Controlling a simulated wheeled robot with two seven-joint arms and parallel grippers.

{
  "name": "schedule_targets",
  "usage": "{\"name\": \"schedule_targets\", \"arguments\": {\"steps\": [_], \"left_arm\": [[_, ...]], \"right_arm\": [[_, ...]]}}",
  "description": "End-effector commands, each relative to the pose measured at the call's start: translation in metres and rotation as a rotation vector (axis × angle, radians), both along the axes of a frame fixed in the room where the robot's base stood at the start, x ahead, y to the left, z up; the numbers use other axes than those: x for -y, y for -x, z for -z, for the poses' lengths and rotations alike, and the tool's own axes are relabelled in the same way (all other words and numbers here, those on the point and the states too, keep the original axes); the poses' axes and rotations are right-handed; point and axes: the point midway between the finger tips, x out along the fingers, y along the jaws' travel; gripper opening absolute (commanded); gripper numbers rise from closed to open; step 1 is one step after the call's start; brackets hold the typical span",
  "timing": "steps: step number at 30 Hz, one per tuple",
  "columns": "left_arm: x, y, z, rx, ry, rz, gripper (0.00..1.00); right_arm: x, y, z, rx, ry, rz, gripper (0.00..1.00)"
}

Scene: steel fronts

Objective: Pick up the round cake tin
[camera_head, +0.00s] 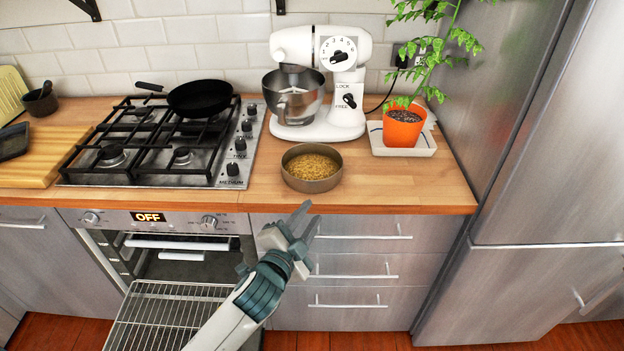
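The round cake tin (312,184) stands upright on the wooden counter, in front of the stand mixer. It is dark grey-brown and holds a golden, crumbly filling. My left gripper (304,222) is in front of the counter edge, below and nearer than the tin, with its fingers pointing up towards it. The two fingers are spread apart with nothing seen between them, and they do not touch the tin. My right gripper is not in this view.
The oven door is open with a wire rack (165,318) out, below my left arm. A white stand mixer (318,85) is behind the tin. A potted plant (403,127) on a tray is to the right. A gas hob (165,145) with a black pan (200,98) is left. Bare counter lies right of the tin.

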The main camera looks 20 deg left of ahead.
Motion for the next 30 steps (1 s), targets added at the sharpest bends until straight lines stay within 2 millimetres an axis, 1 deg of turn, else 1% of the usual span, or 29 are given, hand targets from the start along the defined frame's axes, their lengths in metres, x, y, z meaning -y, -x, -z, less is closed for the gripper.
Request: {"name": "schedule_targets", "arguments": {"steps": [1,2,3,5,6,9,12,13,15,18,20,22,23,26,29,30], "left_arm": [[0.011,-0.02,-0.029,0.109,-0.076,0.051,0.27],[0.019,-0.029,-0.045,0.173,-0.123,0.083,0.27],[0.03,-0.041,-0.066,0.258,-0.189,0.125,0.27],[0.048,-0.054,-0.095,0.386,-0.293,0.19,0.27],[0.061,-0.06,-0.112,0.47,-0.362,0.235,0.27],[0.092,-0.07,-0.15,0.672,-0.544,0.345,0.27],[0.122,-0.073,-0.176,0.866,-0.733,0.461,0.27],[0.129,-0.073,-0.182,0.923,-0.792,0.496,0.27],[0.145,-0.072,-0.19,1.047,-0.928,0.581,0.27],[0.16,-0.071,-0.192,1.21,-1.125,0.713,0.27],[0.164,-0.071,-0.189,1.297,-1.245,0.796,0.27],[0.161,-0.073,-0.183,1.389,-1.382,0.9,0.27],[0.159,-0.074,-0.18,1.423,-1.44,0.948,0.27],[0.139,-0.081,-0.167,1.518,-1.627,1.122,0.27],[0.103,-0.091,-0.158,1.574,-1.799,1.315,0.27],[0.085,-0.095,-0.155,1.585,-1.861,1.4,0.27]], "right_arm": [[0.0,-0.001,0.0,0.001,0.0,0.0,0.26],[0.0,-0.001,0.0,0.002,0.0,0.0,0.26],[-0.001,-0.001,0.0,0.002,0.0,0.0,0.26],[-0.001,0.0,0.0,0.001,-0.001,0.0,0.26],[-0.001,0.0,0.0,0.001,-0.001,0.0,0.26],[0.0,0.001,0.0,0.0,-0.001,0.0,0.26],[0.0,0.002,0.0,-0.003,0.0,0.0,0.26],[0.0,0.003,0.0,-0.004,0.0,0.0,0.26],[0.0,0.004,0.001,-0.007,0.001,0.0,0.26],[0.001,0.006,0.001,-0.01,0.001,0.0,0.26],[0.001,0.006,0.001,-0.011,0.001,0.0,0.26],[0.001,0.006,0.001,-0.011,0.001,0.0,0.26],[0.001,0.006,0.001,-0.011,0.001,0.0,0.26],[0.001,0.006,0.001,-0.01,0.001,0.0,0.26],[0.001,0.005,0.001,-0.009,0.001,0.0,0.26],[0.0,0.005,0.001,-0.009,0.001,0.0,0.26]]}}
